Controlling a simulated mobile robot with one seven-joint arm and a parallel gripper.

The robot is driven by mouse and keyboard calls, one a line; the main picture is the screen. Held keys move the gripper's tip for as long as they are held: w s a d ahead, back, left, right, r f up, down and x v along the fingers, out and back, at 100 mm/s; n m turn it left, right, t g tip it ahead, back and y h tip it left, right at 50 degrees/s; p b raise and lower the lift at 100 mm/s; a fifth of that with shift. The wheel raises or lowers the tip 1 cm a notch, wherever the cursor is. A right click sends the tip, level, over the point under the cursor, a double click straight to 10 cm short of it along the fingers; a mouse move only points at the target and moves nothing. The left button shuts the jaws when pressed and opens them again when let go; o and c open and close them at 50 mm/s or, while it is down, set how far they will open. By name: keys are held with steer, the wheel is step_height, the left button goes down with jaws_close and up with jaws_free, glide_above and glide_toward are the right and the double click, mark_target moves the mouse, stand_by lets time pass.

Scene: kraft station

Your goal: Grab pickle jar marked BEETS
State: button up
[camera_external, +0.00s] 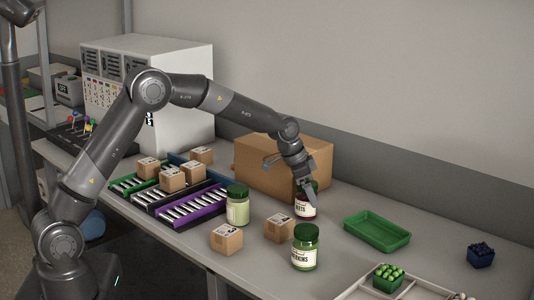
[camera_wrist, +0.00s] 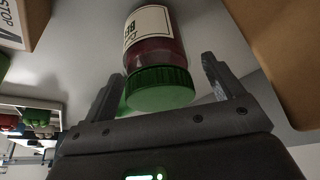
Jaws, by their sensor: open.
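The BEETS jar (camera_external: 305,208) has dark red contents, a white label and a green lid, and it stands upright on the table in front of a large cardboard box. In the wrist view the jar (camera_wrist: 153,48) lies ahead of my gripper, its green lid between the two finger lines. My gripper (camera_external: 312,190) is at the jar's upper part in the external view and partly hides the lid. In the wrist view my gripper (camera_wrist: 155,85) is open, a finger on each side of the lid. I cannot tell whether either finger touches it.
The large cardboard box (camera_external: 280,165) stands close behind. A pale green jar (camera_external: 237,207), a GHERKINS-like jar (camera_external: 304,250) and a small carton (camera_external: 279,228) are nearby. A green tray (camera_external: 376,232) lies to the right. Bare table lies between jar and tray.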

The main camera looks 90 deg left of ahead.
steer(key=shift+f, duration=0.1)
steer(key=shift+c, duration=0.4)
steer(key=c, duration=1.3)
steer(key=shift+c, duration=0.2)
